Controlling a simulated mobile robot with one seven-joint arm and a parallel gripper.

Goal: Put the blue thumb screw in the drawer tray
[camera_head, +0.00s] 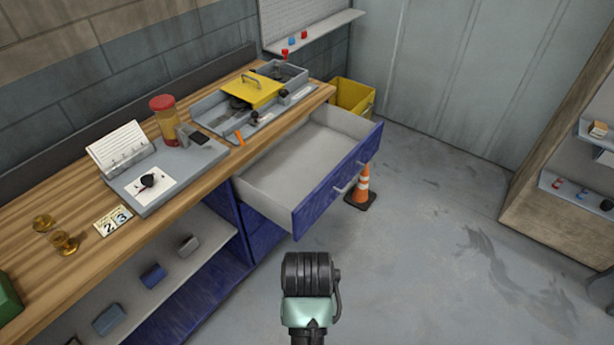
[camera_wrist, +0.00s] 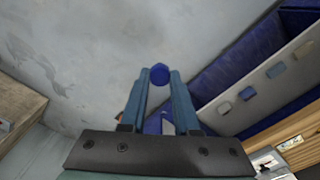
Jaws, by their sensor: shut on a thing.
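In the wrist view my gripper (camera_wrist: 160,76) is shut on the blue thumb screw (camera_wrist: 160,73), whose round blue head shows between the fingertips. The floor lies behind it in that view. The drawer tray (camera_head: 307,160) is pulled out from the bench in the head view, with a grey inside, a blue front and a pale handle. Its visible inside is empty. In the head view my arm is at the bottom centre, in front of the drawer; the fingers and the held screw are hidden there.
An orange and white cone (camera_head: 362,188) stands by the drawer's front right corner. A yellow bin (camera_head: 352,97) stands behind. The floor at right is open.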

